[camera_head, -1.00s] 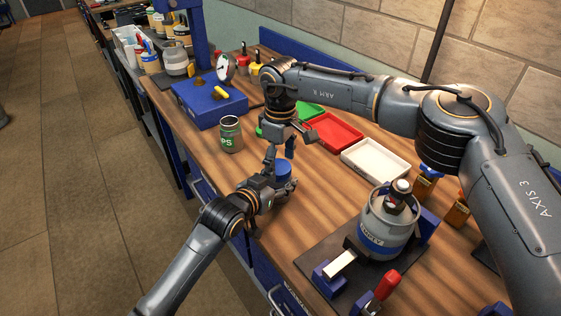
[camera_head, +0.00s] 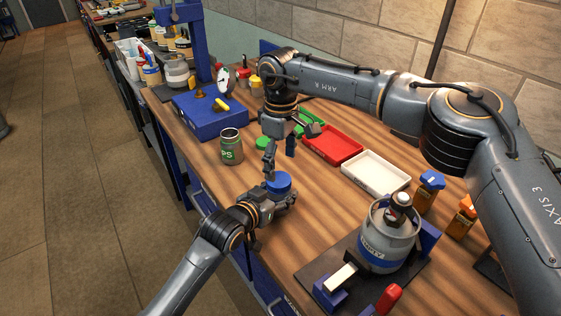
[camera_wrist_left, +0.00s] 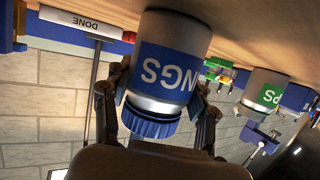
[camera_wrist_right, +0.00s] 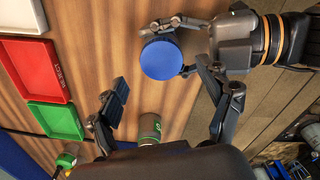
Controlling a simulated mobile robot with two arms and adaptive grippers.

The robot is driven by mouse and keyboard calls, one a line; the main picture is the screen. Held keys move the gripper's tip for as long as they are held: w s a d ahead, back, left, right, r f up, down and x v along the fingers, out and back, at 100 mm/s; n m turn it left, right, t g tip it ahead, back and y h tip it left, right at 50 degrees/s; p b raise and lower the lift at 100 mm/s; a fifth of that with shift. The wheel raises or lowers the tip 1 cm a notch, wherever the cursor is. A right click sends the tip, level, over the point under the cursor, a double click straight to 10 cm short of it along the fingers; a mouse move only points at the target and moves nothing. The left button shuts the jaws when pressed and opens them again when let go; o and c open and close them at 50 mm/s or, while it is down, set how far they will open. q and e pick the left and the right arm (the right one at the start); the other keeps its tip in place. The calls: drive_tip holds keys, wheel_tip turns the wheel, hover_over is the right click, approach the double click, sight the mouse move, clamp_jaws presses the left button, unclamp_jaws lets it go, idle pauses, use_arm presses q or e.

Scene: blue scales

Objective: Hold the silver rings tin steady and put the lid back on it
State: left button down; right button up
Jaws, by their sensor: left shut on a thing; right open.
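The silver rings tin (camera_wrist_left: 165,60) stands on the bench and shows upside down in the left wrist view, with a blue label. My left gripper (camera_head: 277,194) is shut around it from the side. The blue ribbed lid (camera_head: 279,181) is on top of the tin; in the left wrist view the lid (camera_wrist_left: 150,123) has a shiny silver band next to it. I cannot tell if it is fully pressed down. My right gripper (camera_head: 280,154) is open and empty above and beyond the lid. In the right wrist view the lid (camera_wrist_right: 162,58) lies outside its fingers.
Red (camera_head: 333,144) and white (camera_head: 375,174) trays lie to the right. A grey canister (camera_head: 388,240) in a fixture is at the front right. A blue dial scale (camera_head: 209,118) stands behind. The bench edge is close on the left.

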use_arm(q)
drive_tip(key=shift+f, duration=0.1)
use_arm(e)
drive_tip(key=n, duration=0.4)
drive_tip(key=shift+a+r, duration=0.1)
drive_tip(key=shift+r, duration=0.05)
drive_tip(key=n, duration=0.6)
drive_tip(key=shift+a+r, duration=0.1)
drive_tip(key=shift+r, duration=0.15)
drive_tip(key=n, duration=0.4)
drive_tip(key=shift+r, duration=0.2)
drive_tip(key=n, duration=0.6)
drive_tip(key=shift+r, duration=0.2)
drive_tip(key=n, duration=0.4)
drive_tip(key=shift+r, duration=0.15)
drive_tip(key=n, duration=0.6)
drive_tip(key=shift+r, duration=0.25)
drive_tip(key=n, duration=0.5)
drive_tip(key=shift+w+r+n, duration=0.1)
drive_tip(key=shift+r+n, duration=0.1)
drive_tip(key=shift+n, duration=0.2)
drive_tip(key=n, duration=0.4)
drive_tip(key=shift+r, duration=0.15)
